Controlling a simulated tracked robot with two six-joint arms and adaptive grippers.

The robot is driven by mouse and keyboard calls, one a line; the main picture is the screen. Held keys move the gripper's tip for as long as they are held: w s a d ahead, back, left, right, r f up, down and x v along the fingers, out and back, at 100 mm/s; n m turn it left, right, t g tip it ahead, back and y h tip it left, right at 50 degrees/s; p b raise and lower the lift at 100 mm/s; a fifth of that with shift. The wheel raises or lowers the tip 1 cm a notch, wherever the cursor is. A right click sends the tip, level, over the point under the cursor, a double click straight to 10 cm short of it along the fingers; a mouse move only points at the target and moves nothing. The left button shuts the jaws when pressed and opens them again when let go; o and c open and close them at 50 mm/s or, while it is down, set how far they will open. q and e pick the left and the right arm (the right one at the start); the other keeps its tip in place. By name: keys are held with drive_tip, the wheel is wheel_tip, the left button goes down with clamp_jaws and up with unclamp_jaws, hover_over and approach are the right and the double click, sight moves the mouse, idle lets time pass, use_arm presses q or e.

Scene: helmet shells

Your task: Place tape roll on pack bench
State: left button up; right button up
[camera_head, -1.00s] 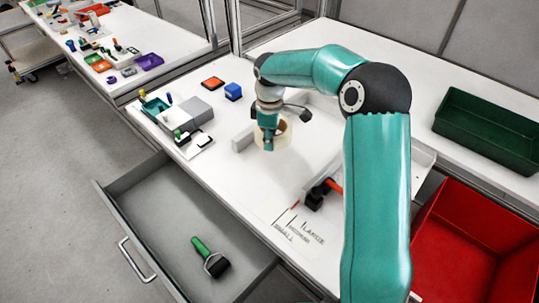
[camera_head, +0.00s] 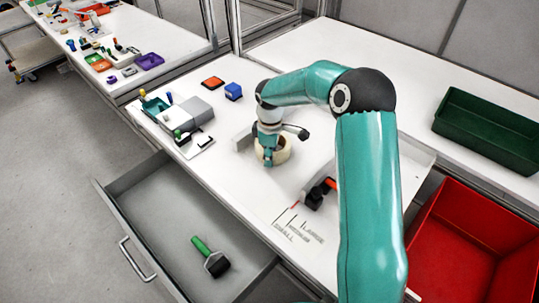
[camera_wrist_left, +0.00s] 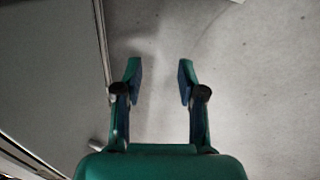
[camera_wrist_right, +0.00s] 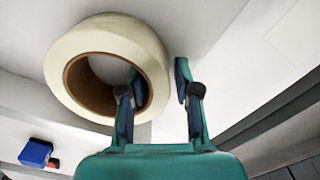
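The cream tape roll (camera_head: 285,154) with a brown core lies flat on the white bench (camera_head: 236,181) in the head view, beside a grey block. It fills the upper left of the right wrist view (camera_wrist_right: 82,50). My right gripper (camera_head: 268,162) is over the roll. In the right wrist view the gripper (camera_wrist_right: 157,75) is open: one finger is in the roll's hole and the other is outside its wall, with a gap showing. My left gripper (camera_wrist_left: 159,75) is open and empty above the grey floor; it is outside the head view.
An open drawer (camera_head: 158,214) with a green-handled roller (camera_head: 210,256) juts out in front. A red bin (camera_head: 470,235) and a green crate (camera_head: 487,129) are at right. A blue box (camera_head: 233,91) and an orange-topped box (camera_head: 212,83) stand behind the roll. Bare bench lies before the roll.

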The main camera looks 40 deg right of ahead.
drive_tip(key=shift+o, duration=0.3)
drive_tip(key=shift+r, duration=0.1)
wheel_tip(320, 180, up, 12)
idle(0.5)
drive_tip(key=shift+a, duration=0.1)
idle(0.3)
